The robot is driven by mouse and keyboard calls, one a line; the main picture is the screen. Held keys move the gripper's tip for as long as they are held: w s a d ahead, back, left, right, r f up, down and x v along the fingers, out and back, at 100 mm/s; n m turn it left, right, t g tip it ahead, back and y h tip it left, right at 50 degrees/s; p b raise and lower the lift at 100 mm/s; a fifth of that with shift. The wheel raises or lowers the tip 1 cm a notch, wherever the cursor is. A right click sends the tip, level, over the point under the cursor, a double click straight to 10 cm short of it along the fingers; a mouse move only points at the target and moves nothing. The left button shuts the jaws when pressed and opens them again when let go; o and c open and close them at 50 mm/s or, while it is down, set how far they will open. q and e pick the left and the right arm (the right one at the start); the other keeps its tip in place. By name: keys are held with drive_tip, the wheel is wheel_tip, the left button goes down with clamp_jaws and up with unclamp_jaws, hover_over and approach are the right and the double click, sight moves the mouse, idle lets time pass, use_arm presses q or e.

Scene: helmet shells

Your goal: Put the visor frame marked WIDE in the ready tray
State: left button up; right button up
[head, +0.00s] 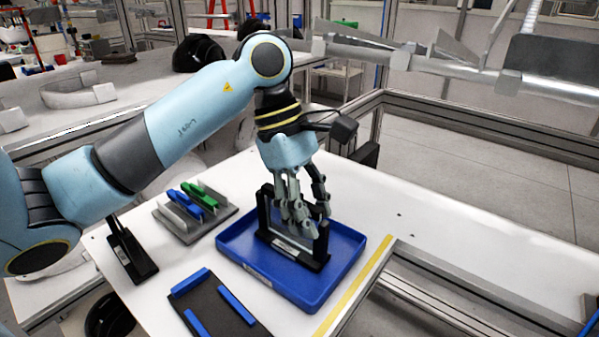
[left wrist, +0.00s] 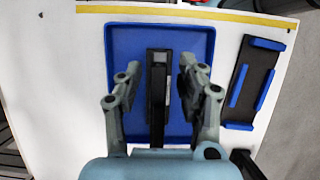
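The blue tray (head: 240,265) lies on the white table and has a small label on its front wall, too small to read. It also shows in the left wrist view (left wrist: 125,45). A black visor frame (head: 264,210) stands upright in the tray, with a pale label on its base that I cannot read. From above it is a narrow dark bar (left wrist: 158,75). My left gripper (head: 305,215) is over the frame, pointing down. In the left wrist view its fingers (left wrist: 160,85) are spread on both sides of the frame, with gaps visible. My right gripper is not in view.
A grey rack (head: 215,222) holds a blue and a green piece left of the tray. A black stand (head: 130,255) is at the table's left edge. A dark plate with blue strips (head: 208,308) lies in front. The table right of the tray is clear.

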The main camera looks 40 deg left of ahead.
use_arm(q)
drive_tip(key=v, duration=0.9)
